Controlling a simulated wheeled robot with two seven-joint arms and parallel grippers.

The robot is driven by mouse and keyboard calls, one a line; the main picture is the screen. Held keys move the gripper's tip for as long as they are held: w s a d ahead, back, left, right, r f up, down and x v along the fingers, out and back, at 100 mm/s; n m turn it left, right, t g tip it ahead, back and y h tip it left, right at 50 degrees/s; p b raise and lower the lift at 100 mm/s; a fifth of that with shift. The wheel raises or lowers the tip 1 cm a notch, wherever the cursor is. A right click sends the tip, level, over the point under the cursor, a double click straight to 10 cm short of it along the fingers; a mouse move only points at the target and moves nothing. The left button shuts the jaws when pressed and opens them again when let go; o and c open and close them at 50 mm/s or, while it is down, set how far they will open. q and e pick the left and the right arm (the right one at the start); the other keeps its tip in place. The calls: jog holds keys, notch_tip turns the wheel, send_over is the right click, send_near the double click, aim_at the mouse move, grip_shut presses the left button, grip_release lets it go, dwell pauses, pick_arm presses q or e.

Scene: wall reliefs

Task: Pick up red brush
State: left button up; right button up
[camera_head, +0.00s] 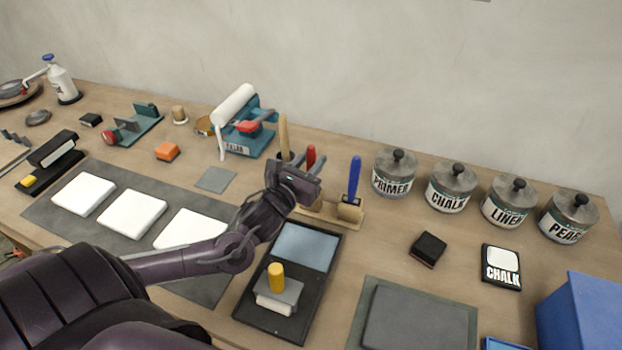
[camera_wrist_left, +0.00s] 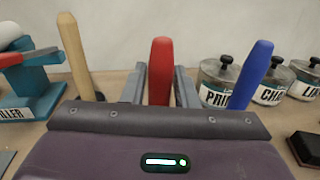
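The red brush handle (camera_head: 311,156) stands upright in the brush rack (camera_head: 330,212), between a wooden-handled brush (camera_head: 283,135) and a blue-handled brush (camera_head: 354,180). In the left wrist view the red handle (camera_wrist_left: 161,70) rises between the two fingers of my left gripper (camera_wrist_left: 160,85), with a small gap on each side. The gripper looks open around the handle. In the head view my left gripper (camera_head: 293,180) is in front of the rack and hides the brush's lower part. My right gripper is not in view.
The blue-handled brush (camera_wrist_left: 251,75) and wooden handle (camera_wrist_left: 75,55) stand close on either side of my gripper. Labelled jars (camera_head: 394,174) line the back right. A black tray (camera_head: 255,315) with a yellow-knobbed block lies in front. White tiles (camera_head: 132,214) lie left.

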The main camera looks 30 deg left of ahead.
pick_arm(q)
grip_shut()
jog(key=shift+r, duration=0.15)
